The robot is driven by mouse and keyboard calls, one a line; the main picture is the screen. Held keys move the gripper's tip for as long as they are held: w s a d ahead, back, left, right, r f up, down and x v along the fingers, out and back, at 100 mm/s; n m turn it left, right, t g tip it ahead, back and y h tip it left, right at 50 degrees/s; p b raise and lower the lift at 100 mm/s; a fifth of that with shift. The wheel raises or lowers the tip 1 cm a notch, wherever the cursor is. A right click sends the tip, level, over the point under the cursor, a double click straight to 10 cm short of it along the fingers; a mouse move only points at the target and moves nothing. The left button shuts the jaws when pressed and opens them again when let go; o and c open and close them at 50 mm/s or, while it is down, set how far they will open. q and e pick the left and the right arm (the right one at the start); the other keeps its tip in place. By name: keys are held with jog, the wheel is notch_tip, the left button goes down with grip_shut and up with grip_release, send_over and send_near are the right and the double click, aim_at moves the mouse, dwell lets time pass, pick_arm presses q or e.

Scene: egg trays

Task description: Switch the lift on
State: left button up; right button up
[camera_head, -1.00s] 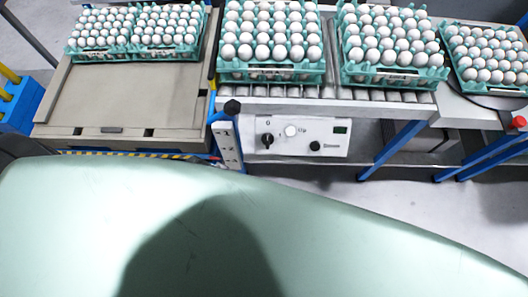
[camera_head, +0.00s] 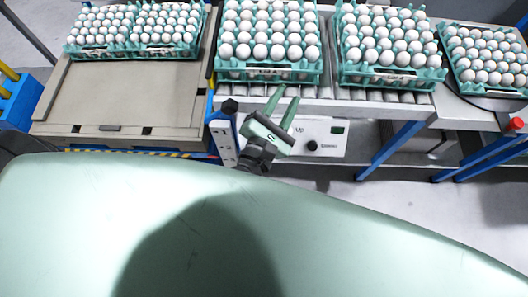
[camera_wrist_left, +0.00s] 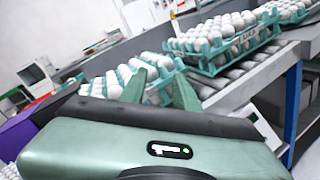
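The lift's white control panel (camera_head: 325,149) hangs under the front of the roller conveyor in the head view. Its right part shows a black knob (camera_head: 312,145) and a small dark green display (camera_head: 338,130). My left gripper (camera_head: 284,98) is in front of the panel's left part and hides the controls there. Its two green fingers are spread apart with nothing between them, pointing up toward the conveyor edge. In the left wrist view the fingers (camera_wrist_left: 160,88) also stand apart, with egg trays beyond. I cannot tell whether the gripper touches the panel. My right gripper is not in view.
Green trays of white eggs stand on the roller conveyor (camera_head: 380,97), and one on a dark round plate (camera_head: 490,101) at the right. Egg trays also sit at the back of the beige platform (camera_head: 130,95). A blue post (camera_head: 222,135) stands left of the gripper. A red button (camera_head: 516,124) is at the right.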

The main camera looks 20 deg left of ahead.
pick_arm(q)
jog(key=s+a+f+n+g+y, duration=0.1)
jog(key=s+f+n+g, duration=0.1)
jog(key=f+n+g, duration=0.3)
jog(key=s+a+f+n+g+y, duration=0.1)
jog(key=s+f+n+y, duration=0.15)
jog(key=f, duration=0.45)
jog(key=s+a+f+n+g+y, duration=0.1)
jog(key=s+f+n+g, duration=0.15)
jog(key=f, duration=0.45)
jog(key=shift+n, duration=0.4)
jog(key=b+x, duration=0.1)
jog(key=x, duration=0.1)
jog(key=b+x, duration=0.3)
jog(key=x, duration=0.1)
jog(key=shift+w+r, duration=0.2)
jog(key=shift+w, duration=0.2)
jog(key=shift+w+a+f+b, duration=0.1)
jog(key=shift+w+f+b, duration=0.25)
jog(key=shift+w+b, duration=0.1)
grip_shut()
